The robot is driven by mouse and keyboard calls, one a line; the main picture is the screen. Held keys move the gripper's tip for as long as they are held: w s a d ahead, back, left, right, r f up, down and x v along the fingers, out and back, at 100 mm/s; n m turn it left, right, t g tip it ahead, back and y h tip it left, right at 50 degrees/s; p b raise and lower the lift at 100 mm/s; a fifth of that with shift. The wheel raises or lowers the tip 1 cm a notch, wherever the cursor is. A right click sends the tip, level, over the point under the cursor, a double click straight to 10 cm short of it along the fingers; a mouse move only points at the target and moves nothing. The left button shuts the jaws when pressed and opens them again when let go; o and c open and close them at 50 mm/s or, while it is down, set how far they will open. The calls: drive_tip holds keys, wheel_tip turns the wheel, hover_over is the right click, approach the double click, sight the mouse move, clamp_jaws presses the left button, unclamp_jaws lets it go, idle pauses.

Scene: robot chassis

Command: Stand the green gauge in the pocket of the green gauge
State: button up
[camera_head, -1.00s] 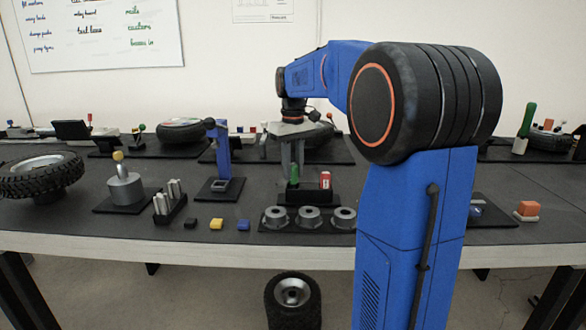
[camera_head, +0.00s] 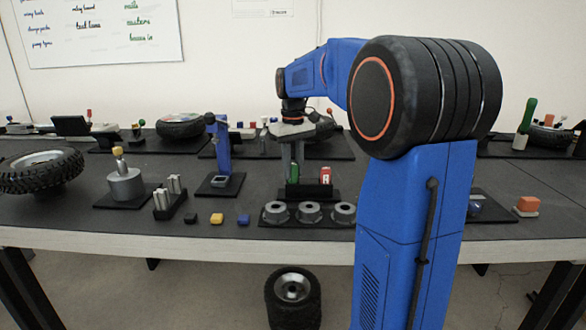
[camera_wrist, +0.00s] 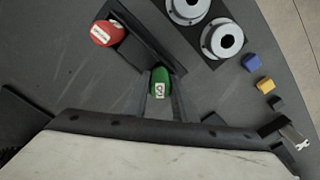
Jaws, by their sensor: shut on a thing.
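The green gauge (camera_head: 294,173) is upright at the left end of a black rack (camera_head: 308,192). My gripper (camera_head: 294,166) points down over that end, with its fingers shut on the green gauge. In the wrist view the gauge's green top (camera_wrist: 160,78), with a small white label, shows between the fingers. The red gauge (camera_head: 325,175) stands at the rack's right end; it also shows in the wrist view (camera_wrist: 107,33). The gauge's lower end is hidden, so I cannot tell how deep it sits in a pocket.
Several grey rings (camera_head: 309,212) lie on a black plate in front of the rack. Yellow (camera_head: 217,218) and blue (camera_head: 243,219) blocks lie left of them. A blue stand (camera_head: 221,160) rises to the left. The dark table is bare between these.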

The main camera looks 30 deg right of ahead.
drive_tip(key=shift+f, duration=0.55)
idle(0.9)
drive_tip(key=o, duration=1.7)
drive_tip(key=shift+r, duration=0.15)
drive_tip(key=shift+r, duration=4.35)
